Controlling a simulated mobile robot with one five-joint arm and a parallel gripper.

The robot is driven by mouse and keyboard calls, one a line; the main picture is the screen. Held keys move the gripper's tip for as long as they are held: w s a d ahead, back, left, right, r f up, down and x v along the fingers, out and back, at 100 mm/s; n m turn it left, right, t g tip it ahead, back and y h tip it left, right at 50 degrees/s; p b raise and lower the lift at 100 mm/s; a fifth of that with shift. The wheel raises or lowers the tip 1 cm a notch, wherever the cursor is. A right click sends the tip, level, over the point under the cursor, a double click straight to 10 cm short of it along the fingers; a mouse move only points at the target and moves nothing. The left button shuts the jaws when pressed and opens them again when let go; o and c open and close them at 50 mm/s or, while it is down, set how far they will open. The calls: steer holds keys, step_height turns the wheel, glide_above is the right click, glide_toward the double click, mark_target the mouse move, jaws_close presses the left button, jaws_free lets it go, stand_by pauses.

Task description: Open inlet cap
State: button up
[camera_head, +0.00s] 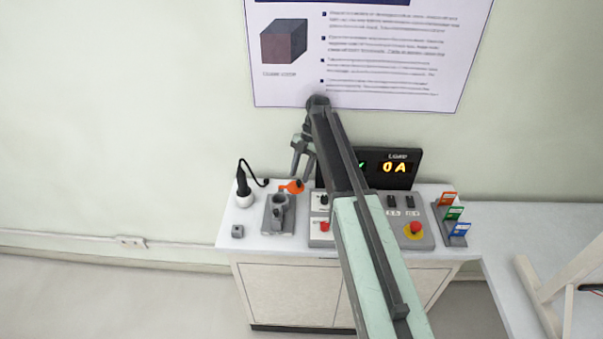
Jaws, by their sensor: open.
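A grey inlet block (270,227) with an upright round fitting sits on the left part of the white cabinet top. An orange part (291,186), which looks like the inlet cap, shows at the back right of this block. Whether it is seated on anything is too small to tell. My gripper (302,172) points down with its fingers apart and nothing between them. In the picture its fingertips are just above the orange part; I cannot tell whether they touch it. My arm crosses the middle of the view and hides part of the panel behind it.
A black plug (242,184) with a cable stands in a white holder on the left. A control panel with a red stop button (416,228), a display (398,168) and coloured cards (453,214) are on the right.

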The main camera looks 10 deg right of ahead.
mark_target(301, 185)
step_height(301, 185, up, 3)
steer(key=shift+s+r+p, duration=0.1)
steer(key=shift+r+p, duration=0.1)
steer(key=shift+p, duration=0.75)
steer(key=s, duration=0.1)
steer(key=s+f+b, duration=0.1)
steer(key=s, duration=0.1)
steer(key=shift+d, duration=0.15)
steer(key=s+d+r+p, duration=0.1)
steer(key=s, duration=1.1)
steer(key=shift+s, duration=0.4)
steer(key=shift+d, duration=0.1)
